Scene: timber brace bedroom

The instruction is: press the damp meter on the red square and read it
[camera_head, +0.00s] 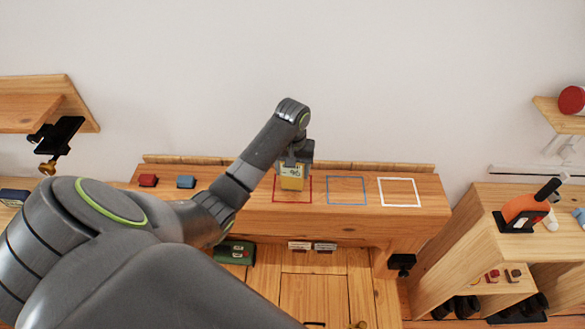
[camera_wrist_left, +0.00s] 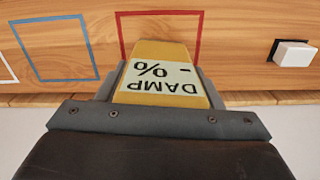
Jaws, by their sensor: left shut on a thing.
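The yellow damp meter (camera_head: 292,178) is held in my left gripper (camera_head: 296,160), at the red square (camera_head: 307,201) on the wooden beam (camera_head: 433,196). In the left wrist view the damp meter (camera_wrist_left: 160,65) fills the middle, and its pale label reads "DAMP" and "- %", with no number. The red square (camera_wrist_left: 202,25) shows behind and around its far end there. I cannot tell whether the meter's tip touches the wood. My left gripper (camera_wrist_left: 158,100) is shut on the meter's sides. My right gripper is not in view.
A blue square (camera_head: 346,205) and a white square (camera_head: 400,206) lie right of the red one. A red block (camera_head: 148,180) and a blue block (camera_head: 186,182) sit on the beam's left. An orange-handled tool (camera_head: 524,208) stands on the right shelf.

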